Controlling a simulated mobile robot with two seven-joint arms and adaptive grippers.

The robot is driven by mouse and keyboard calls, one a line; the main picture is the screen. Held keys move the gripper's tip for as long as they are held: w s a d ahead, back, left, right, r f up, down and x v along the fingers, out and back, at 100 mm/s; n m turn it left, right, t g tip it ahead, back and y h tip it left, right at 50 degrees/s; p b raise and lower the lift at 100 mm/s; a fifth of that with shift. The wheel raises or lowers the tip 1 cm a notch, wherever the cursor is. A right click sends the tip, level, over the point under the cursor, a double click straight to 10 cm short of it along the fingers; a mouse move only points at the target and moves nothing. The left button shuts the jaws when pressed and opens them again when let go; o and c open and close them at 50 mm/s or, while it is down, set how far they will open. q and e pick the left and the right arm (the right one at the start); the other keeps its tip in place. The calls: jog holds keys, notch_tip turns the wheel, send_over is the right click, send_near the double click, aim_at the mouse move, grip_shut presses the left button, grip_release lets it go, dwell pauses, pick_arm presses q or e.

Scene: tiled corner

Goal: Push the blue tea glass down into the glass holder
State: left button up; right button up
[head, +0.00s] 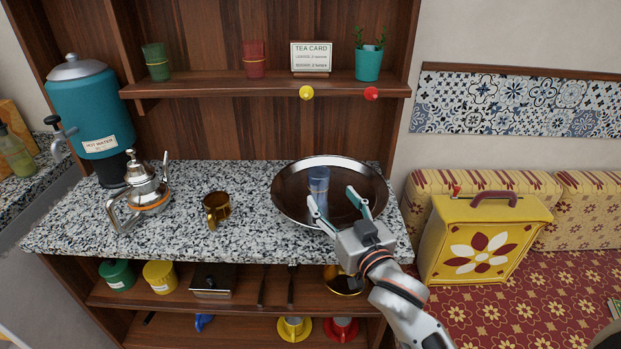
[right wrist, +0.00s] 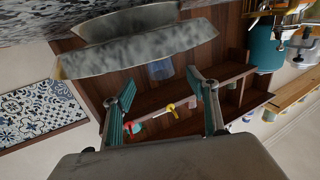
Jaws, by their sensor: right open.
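The blue tea glass (head: 319,180) stands upright in the round metal tray (head: 365,172) on the counter's right side. It also shows, partly hidden, past the tray in the right wrist view (right wrist: 160,70). My right gripper (head: 335,200) is open with nothing between its fingers. Its fingertips are over the near part of the tray, just in front and to the right of the glass. The brown-gold cup-shaped holder with a handle (head: 217,205) stands on the counter left of the tray, apart from the glass. My left gripper is not in view.
A metal teapot (head: 147,192) and a teal water urn (head: 92,105) stand at the left. A shelf (head: 215,88) with a green glass, a red glass, a card and a plant hangs above. The granite counter (head: 255,235) is clear between holder and tray.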

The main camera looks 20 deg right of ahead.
aim_at(323, 186)
jog(key=shift+w, duration=0.4)
jog(key=shift+w+a+r, duration=0.1)
jog(key=shift+w+r, duration=0.05)
jog(key=shift+w, duration=0.85)
jog(key=w, duration=0.4)
jog(key=shift+w+a+f, duration=0.15)
jog(key=shift+a+f, duration=0.1)
jog(key=shift+w, duration=0.2)
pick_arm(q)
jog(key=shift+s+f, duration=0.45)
pick_arm(e)
jog(key=c, duration=1.2)
